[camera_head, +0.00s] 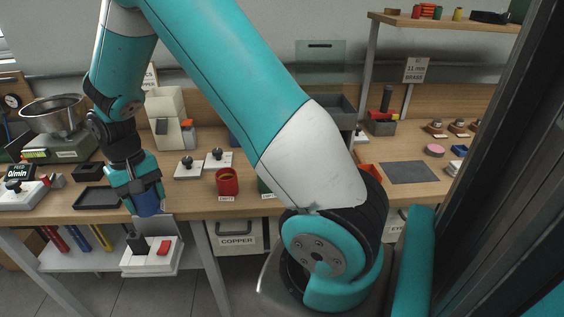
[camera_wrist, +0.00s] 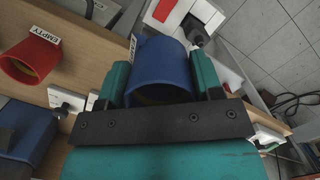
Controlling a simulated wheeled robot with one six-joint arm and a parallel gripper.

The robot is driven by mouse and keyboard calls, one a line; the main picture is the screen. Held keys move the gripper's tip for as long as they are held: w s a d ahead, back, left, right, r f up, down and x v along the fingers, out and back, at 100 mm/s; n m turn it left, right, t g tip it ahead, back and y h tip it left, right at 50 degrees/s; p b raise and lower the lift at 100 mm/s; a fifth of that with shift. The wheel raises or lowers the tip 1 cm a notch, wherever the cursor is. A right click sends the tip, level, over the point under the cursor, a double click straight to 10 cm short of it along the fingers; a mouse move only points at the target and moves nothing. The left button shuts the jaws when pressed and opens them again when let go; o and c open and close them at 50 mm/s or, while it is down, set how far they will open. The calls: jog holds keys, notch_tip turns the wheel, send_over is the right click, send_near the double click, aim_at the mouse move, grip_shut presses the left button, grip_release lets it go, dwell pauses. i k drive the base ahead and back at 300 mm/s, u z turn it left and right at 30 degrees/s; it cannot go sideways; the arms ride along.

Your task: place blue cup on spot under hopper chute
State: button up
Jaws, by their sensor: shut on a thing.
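My gripper (camera_head: 147,187) is shut on the blue cup (camera_head: 148,204), at the front edge of the bench on the left. In the wrist view the blue cup (camera_wrist: 160,66) sits between the two teal fingers of my gripper (camera_wrist: 162,80), with its dark opening partly visible. The cup is clear of the bench top as far as I can see. A white machine (camera_head: 165,103) stands at the back of the bench behind my arm; I cannot tell for sure that it is the hopper. I cannot make out a chute or a marked spot beneath it.
A red cup (camera_head: 228,182) stands to the right on the bench. A black tray (camera_head: 96,198) and a steel bowl (camera_head: 55,114) are at the left. White plates with black knobs (camera_head: 188,168) lie behind. A white box with a red button (camera_head: 152,256) sits below the bench edge.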

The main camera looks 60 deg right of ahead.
aim_at(247, 162)
jog(key=u, duration=0.05)
jog(key=k, duration=0.45)
jog(key=z, duration=0.95)
jog(key=i, duration=0.75)
jog(key=u, duration=0.1)
